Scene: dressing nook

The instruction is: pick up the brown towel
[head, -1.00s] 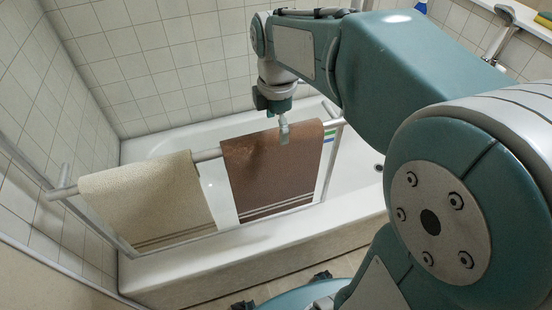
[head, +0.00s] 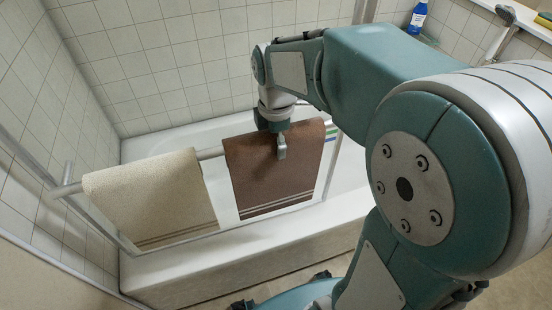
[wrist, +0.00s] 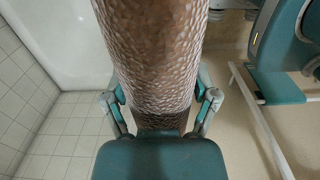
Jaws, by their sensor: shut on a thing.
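The brown towel (head: 262,182) hangs over a light rail above the bathtub, with pale stripes near its lower edge. My gripper (head: 281,153) is at the upper part of the towel, near its middle, with one finger showing against its front face. In the wrist view the towel (wrist: 155,55) fills the middle as a textured brown band and runs down between the two fingers of my gripper (wrist: 160,100). The gripper is shut on the towel. The far finger is hidden in the head view. The towel still lies over the rail.
A cream towel (head: 150,195) hangs on the same rail (head: 209,153) to the left. The white bathtub (head: 350,200) is behind and below, with tiled walls around it. A blue bottle (head: 418,18) stands at the top right. Bare floor shows in front of the tub.

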